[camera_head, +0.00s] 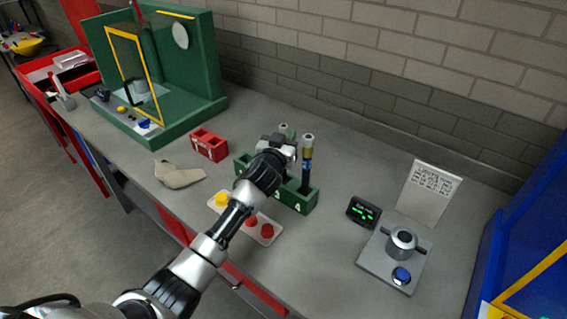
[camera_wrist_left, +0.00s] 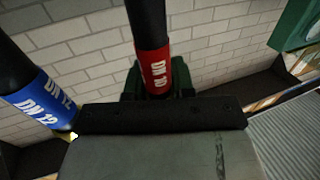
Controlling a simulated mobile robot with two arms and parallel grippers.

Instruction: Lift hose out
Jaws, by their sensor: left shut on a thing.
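My left gripper (camera_head: 284,149) is shut on a black hose with a red band marked DN 10 (camera_wrist_left: 152,68), which shows in the middle of the left wrist view. In the head view, a metal hose end (camera_head: 283,129) shows just behind the gripper. A second black hose with a blue band (camera_head: 307,166) stands upright to the right, in the green rack (camera_head: 294,201). Its blue band reads DN 12 in the left wrist view (camera_wrist_left: 40,98). The gripper hides the held hose's lower part, so I cannot tell whether it is clear of the rack.
A button panel (camera_head: 267,237) lies in front of the rack. A red block (camera_head: 209,145) and a beige piece (camera_head: 180,176) lie left. A small display (camera_head: 363,212) and a grey fixture (camera_head: 401,243) stand right. A green booth (camera_head: 197,70) stands at the back left.

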